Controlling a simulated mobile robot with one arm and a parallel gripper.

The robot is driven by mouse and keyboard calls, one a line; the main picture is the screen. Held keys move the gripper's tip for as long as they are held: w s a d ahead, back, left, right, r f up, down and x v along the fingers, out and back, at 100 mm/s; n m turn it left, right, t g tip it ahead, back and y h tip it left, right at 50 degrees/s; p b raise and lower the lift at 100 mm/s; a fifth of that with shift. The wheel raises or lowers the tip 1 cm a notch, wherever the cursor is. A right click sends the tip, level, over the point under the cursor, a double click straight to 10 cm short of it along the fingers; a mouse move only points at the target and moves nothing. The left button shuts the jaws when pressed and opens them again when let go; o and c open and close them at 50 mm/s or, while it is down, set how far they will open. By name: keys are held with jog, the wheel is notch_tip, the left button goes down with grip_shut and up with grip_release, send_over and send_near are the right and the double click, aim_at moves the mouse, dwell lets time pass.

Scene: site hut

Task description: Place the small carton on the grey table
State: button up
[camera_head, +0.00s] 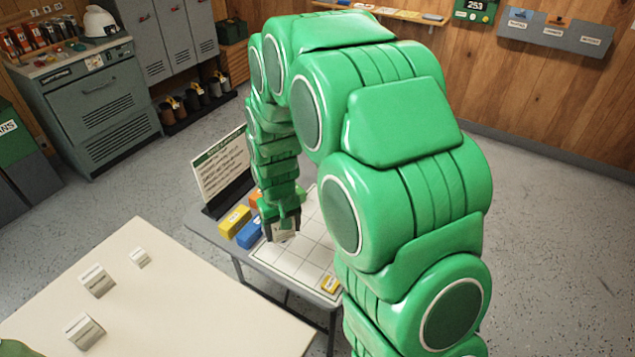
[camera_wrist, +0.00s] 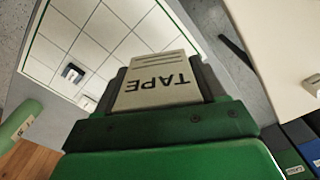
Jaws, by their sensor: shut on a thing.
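My gripper (camera_head: 284,222) is shut on a small whitish carton (camera_head: 283,233). In the wrist view the carton (camera_wrist: 157,82) reads TAPE, upside down, between the dark fingers. The gripper points down over the grey table (camera_head: 208,230), above its white gridded mat (camera_head: 305,245). The mat also fills the upper left of the wrist view (camera_wrist: 95,30). I cannot tell whether the carton's underside touches the mat.
A cream table (camera_head: 170,305) in front holds white cartons (camera_head: 97,281). Several mat squares are clear.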

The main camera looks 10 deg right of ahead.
jog(key=w+d+m, duration=0.3)
jog(key=d, duration=0.8)
send_over(311, 212)
jog(key=s, duration=0.1)
notch_tip(311, 212, down, 8)
jog(key=shift+r, duration=0.1)
jog(key=shift+w+f, duration=0.3)
jog(key=shift+f, duration=0.2)
jog(key=shift+w+f, duration=0.15)
jog(key=shift+f, duration=1.4)
jog(key=shift+f, duration=0.15)
jog(key=o, duration=1)
